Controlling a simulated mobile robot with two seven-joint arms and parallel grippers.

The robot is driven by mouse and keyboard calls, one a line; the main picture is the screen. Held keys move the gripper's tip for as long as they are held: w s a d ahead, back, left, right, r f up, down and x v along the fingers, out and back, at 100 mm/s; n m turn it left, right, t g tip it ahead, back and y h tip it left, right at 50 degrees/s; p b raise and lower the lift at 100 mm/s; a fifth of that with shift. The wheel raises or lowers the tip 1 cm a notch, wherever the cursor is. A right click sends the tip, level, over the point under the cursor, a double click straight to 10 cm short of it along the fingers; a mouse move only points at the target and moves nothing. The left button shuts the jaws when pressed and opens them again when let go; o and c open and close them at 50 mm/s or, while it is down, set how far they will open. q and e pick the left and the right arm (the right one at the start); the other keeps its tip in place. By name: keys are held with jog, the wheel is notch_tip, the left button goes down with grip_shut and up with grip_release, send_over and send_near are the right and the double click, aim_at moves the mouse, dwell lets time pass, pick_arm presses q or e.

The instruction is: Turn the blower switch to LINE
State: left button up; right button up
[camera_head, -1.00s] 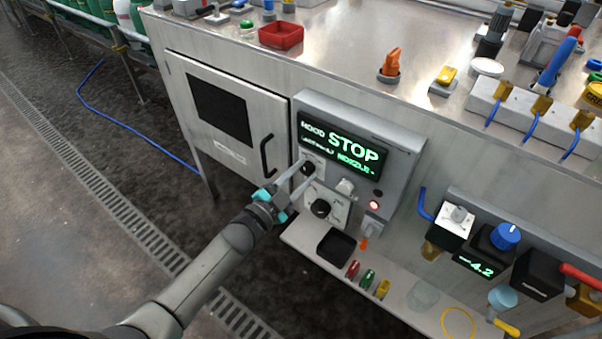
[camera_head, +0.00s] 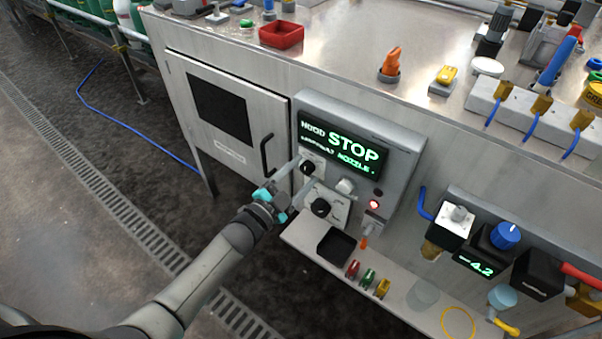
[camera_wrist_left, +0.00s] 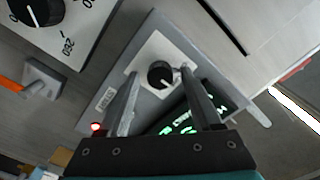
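The control box (camera_head: 395,170) on the cabinet front has a lit green display (camera_head: 341,148) reading HOOD, STOP and NOZZLE. A small black knob (camera_head: 307,167) on a white plate sits at its left, below the display. In the left wrist view the black knob (camera_wrist_left: 160,75) lies between my two fingertips, with a gap on each side. My left gripper (camera_head: 302,172) is open at this knob; how deep the fingers reach is unclear. The knob's pointer and the LINE marking are not readable. My right gripper is not in view.
A second black knob (camera_head: 320,207) with a numbered dial sits just below. A white button (camera_head: 345,186) and a red lamp (camera_head: 374,204) are on the box. A shelf below holds a black tray (camera_head: 336,246) and coloured pieces. The cabinet door handle (camera_head: 266,155) is close at left.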

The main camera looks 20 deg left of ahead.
pick_arm(q)
jog(key=shift+s, duration=0.1)
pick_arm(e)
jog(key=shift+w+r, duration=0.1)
pick_arm(q)
jog(key=shift+s+a, duration=0.1)
jog(key=shift+s, duration=0.15)
jog(key=p+v, duration=0.3)
jog(key=v, duration=1.1)
jog(key=shift+s+p, duration=0.2)
jog(key=shift+p, duration=0.15)
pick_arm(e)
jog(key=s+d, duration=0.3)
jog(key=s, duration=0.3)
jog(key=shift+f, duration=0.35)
pick_arm(q)
jog(key=shift+a, duration=0.1)
